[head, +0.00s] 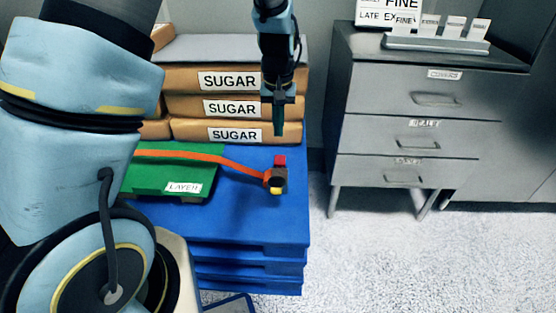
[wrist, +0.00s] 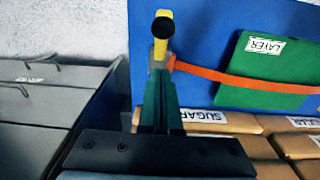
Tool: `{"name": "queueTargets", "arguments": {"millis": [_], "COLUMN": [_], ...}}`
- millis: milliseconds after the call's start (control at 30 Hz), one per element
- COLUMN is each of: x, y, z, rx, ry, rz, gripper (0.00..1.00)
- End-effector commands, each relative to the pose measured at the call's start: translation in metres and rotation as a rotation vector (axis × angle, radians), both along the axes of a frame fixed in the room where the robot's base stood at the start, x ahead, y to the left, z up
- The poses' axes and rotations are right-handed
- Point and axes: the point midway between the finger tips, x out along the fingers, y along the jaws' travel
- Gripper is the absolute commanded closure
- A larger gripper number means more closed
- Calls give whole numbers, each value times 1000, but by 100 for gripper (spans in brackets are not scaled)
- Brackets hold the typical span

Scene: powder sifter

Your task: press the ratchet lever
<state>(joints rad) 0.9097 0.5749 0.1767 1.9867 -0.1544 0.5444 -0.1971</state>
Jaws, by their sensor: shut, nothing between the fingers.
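The ratchet (head: 277,180) sits at the right end of an orange strap (head: 205,158) on the blue pallet stack. It has a dark body with red and yellow parts. In the wrist view its yellow lever (wrist: 163,22) with a dark round end shows just beyond my fingertips. My gripper (head: 279,128) is shut and empty, pointing down above and behind the ratchet in the head view. The closed fingers also show in the wrist view (wrist: 160,75), lined up with the lever and covering part of the ratchet. I cannot tell whether they touch it.
The strap crosses a green board (head: 150,180) labelled LAYER on the blue pallets (head: 260,220). Stacked SUGAR bags (head: 210,108) stand behind, close to my gripper. A grey drawer cabinet (head: 430,110) stands to the right, with open floor (head: 400,255) in front of it.

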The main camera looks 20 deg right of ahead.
Motion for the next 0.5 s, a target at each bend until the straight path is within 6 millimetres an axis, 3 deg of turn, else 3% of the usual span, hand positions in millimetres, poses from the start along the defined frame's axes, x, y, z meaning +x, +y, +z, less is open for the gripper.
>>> {"name": "queueTargets", "arguments": {"millis": [167, 500], "x": [0, 3], "y": [1, 0], "z": [-21, -90], "rx": [4, 4], "ry": [4, 4], "rz": [0, 0], "gripper": [100, 100]}}
